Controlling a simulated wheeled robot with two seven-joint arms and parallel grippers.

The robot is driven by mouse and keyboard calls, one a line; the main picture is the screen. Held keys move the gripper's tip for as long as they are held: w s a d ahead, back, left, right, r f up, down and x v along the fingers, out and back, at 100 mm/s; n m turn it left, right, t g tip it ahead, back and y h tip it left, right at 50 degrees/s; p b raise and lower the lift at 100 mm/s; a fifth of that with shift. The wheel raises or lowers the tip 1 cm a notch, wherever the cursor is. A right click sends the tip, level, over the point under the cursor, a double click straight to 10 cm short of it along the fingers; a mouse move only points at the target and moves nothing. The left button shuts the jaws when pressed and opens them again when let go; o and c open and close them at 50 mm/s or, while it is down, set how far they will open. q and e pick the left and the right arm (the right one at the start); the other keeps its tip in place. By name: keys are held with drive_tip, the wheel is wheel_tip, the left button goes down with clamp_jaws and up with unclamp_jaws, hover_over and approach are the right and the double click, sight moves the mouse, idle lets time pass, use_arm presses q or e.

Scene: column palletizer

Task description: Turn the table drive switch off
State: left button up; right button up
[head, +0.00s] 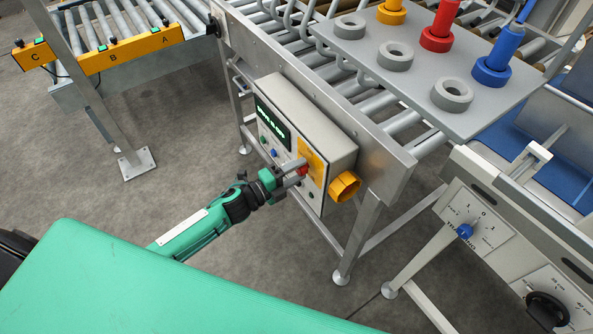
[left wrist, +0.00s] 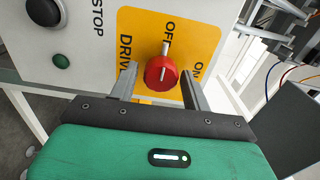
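The table drive switch is a red rotary knob (left wrist: 161,72) on a yellow plate (left wrist: 205,38) marked DRIVE, OFF and ON. In the left wrist view a pale bar stands at the knob's upper side, toward the word OFF. My left gripper (left wrist: 160,88) is open, with one finger on each side of the knob and visible gaps between. In the head view the left gripper (head: 291,175) reaches the control box (head: 305,115), and its fingers partly hide the red knob (head: 303,170). My right gripper is not in view.
The box also carries a green display (head: 271,121), small buttons and a yellow shrouded part (head: 344,186). It hangs on a roller conveyor frame (head: 374,147). At the right a grey panel has a blue knob (head: 465,230) and a black knob. Open floor lies left of the box.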

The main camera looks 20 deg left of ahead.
use_arm(q)
drive_tip(key=shift+o, duration=0.5)
drive_tip(key=b+v, duration=0.3)
drive_tip(key=v, duration=1)
drive_tip(key=shift+s+a, duration=0.25)
drive_tip(key=shift+s, duration=0.05)
drive_tip(key=shift+f, duration=0.1)
drive_tip(key=s+a+f+n+g+y, duration=0.1)
drive_tip(key=s+a+f+n+y, duration=0.3)
drive_tip(key=f, duration=0.7)
drive_tip(key=a+f+n+g+y, duration=0.15)
drive_tip(key=f+n, duration=0.35)
drive_tip(key=f, duration=0.6)
drive_tip(key=s+a+f+n+g+y, duration=0.1)
drive_tip(key=s+a+f+n+y, duration=0.3)
drive_tip(key=f, duration=0.6)
drive_tip(key=s+d+f+n+g+y, duration=0.2)
drive_tip(key=s+f+n+g, duration=0.35)
drive_tip(key=s+f, duration=0.75)
drive_tip(key=s+d+f+n+g, duration=0.2)
drive_tip(key=s+d+f, duration=0.1)
drive_tip(key=s, duration=0.5)
drive_tip(key=s+d+f+n+g, duration=0.2)
drive_tip(key=s+d+f, duration=0.1)
drive_tip(key=s+f, duration=0.3)
drive_tip(key=s, duration=0.2)
drive_tip(key=shift+s+d+f, duration=0.15)
drive_tip(key=shift+s+d, duration=0.15)
drive_tip(key=shift+s, duration=0.05)
